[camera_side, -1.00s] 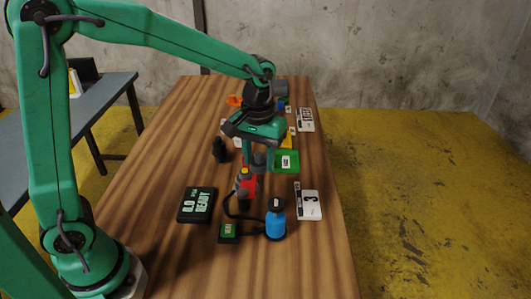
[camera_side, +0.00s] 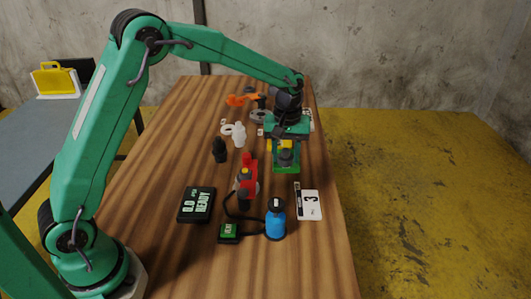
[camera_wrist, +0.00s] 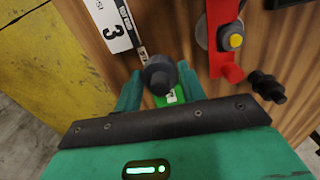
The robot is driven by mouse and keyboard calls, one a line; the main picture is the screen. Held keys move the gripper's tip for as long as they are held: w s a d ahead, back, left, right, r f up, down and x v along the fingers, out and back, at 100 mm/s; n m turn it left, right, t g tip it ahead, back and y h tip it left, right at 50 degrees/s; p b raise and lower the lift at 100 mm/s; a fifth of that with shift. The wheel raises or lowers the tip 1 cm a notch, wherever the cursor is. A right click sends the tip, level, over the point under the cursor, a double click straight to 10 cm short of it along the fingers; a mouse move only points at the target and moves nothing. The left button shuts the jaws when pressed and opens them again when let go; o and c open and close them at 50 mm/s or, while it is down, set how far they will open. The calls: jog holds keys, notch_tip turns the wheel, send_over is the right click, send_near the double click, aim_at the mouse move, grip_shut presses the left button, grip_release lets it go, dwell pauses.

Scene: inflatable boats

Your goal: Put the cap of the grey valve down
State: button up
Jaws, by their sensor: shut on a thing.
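My gripper (camera_side: 286,154) is shut on a dark grey cap (camera_wrist: 158,73). In the side view the cap (camera_side: 286,158) is over the green tray (camera_side: 284,170), near the table's right side. In the wrist view the green tray (camera_wrist: 164,98) shows just behind the cap, with a small white label. I cannot tell whether the cap touches the tray. A red fixture (camera_side: 251,170) with a grey round part and a yellow centre stands nearer the side camera. The wrist view shows this grey round part (camera_wrist: 226,38) too; I cannot tell if it is the grey valve.
Black (camera_side: 219,150) and white (camera_side: 239,135) fittings stand left of my gripper. An orange piece (camera_side: 240,99) lies farther back.

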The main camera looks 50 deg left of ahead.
aim_at(284, 190)
jog(key=shift+f, duration=5)
jog(key=shift+f, duration=0.15)
jog(key=o, duration=0.7)
jog(key=shift+c, duration=0.2)
notch_tip(284, 190, up, 12)
jog(key=shift+r, duration=0.2)
